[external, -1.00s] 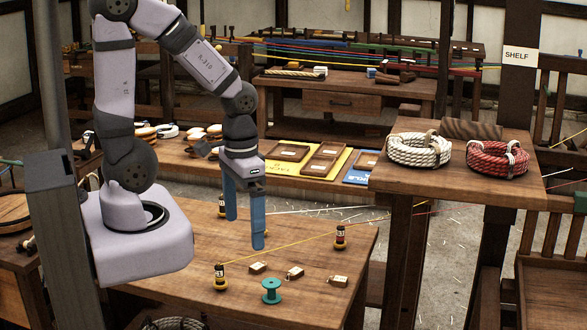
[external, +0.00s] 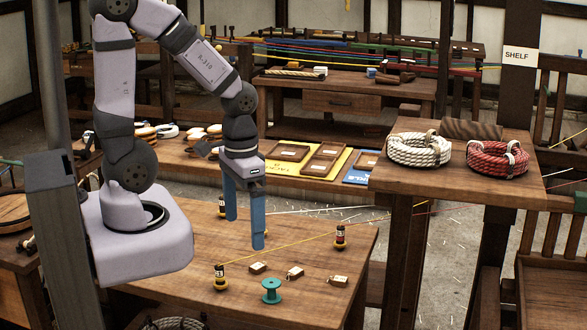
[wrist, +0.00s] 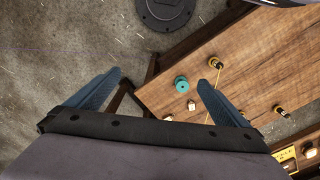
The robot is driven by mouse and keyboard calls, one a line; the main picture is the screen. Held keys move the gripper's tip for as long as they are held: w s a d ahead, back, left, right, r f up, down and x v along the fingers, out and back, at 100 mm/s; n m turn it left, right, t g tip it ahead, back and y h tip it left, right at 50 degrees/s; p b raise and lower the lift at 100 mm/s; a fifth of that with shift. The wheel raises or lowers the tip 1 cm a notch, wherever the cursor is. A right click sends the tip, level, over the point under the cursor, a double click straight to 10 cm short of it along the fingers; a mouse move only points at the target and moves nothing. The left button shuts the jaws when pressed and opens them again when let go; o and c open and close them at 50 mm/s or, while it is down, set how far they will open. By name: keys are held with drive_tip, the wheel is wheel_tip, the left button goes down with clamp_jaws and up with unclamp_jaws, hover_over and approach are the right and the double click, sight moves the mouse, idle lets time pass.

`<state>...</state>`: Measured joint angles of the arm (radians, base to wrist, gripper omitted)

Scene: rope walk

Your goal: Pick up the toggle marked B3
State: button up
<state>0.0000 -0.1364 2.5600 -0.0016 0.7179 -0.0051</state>
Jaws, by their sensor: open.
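Three small wooden toggles with pale labels lie in a row on the near part of the wooden table: a left one (external: 258,267), a middle one (external: 295,273) and a right one (external: 338,281). Their markings are too small to read, so I cannot tell which is B3. My gripper (external: 245,233) is open and empty, its blue fingers pointing down above the table, behind and left of the toggles. In the wrist view my gripper (wrist: 160,77) shows its two fingers spread wide, with a small toggle (wrist: 192,105) between them, near the right finger.
A teal spool (external: 271,290) stands in front of the toggles. A yellow cord (external: 285,248) runs between a front bobbin (external: 220,278) and a right bobbin (external: 340,237), behind the toggles. The raised shelf (external: 460,190) with rope coils stands at right. The table's right part is clear.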

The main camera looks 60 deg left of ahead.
drive_tip(key=c, duration=1.5)
drive_tip(key=shift+c, duration=0.2)
drive_tip(key=t+b, duration=1.3)
drive_tip(key=b, duration=0.2)
approach(338, 236)
drive_tip(key=w, duration=0.1)
drive_tip(key=w+f, duration=0.1)
drive_tip(key=w, duration=0.1)
drive_tip(key=shift+w+d+f+y, duration=0.1)
drive_tip(key=shift+d+f+y, duration=0.1)
drive_tip(key=shift+d+y, duration=0.15)
drive_tip(key=shift+w+a+f+t, duration=0.15)
drive_tip(key=shift+a+f+t, duration=0.05)
drive_tip(key=shift+a+t, duration=0.1)
